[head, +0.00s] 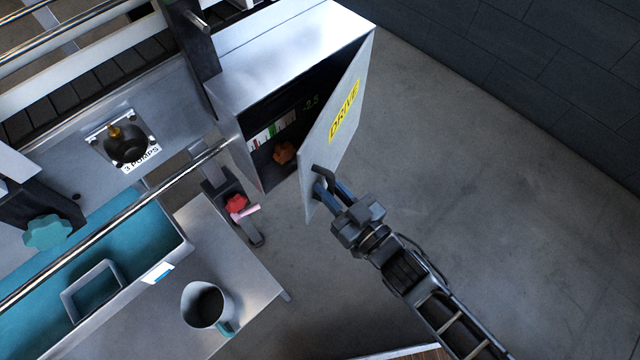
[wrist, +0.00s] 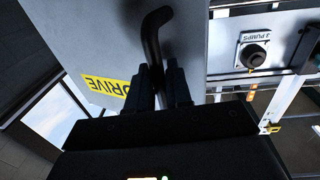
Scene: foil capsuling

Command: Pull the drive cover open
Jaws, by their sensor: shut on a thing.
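The drive cover (head: 341,120) is a grey metal door with a yellow DRIVE label, hinged at its far right edge on a metal box (head: 290,50). It stands partly open, with a dark gap showing the inside. My gripper (head: 325,186) is shut on the cover's dark handle (head: 319,172) near the door's free lower edge. In the wrist view the bent black handle (wrist: 152,38) runs between the two fingers (wrist: 160,85), with the cover (wrist: 105,40) behind it. Inside the box are an orange-brown knob (head: 285,153) and a coloured scale (head: 270,133).
A red knob (head: 236,203) sits on a bracket below the box. A panel labelled PUMPS (head: 180,105) is at left. The floor (head: 480,170) at right is clear.

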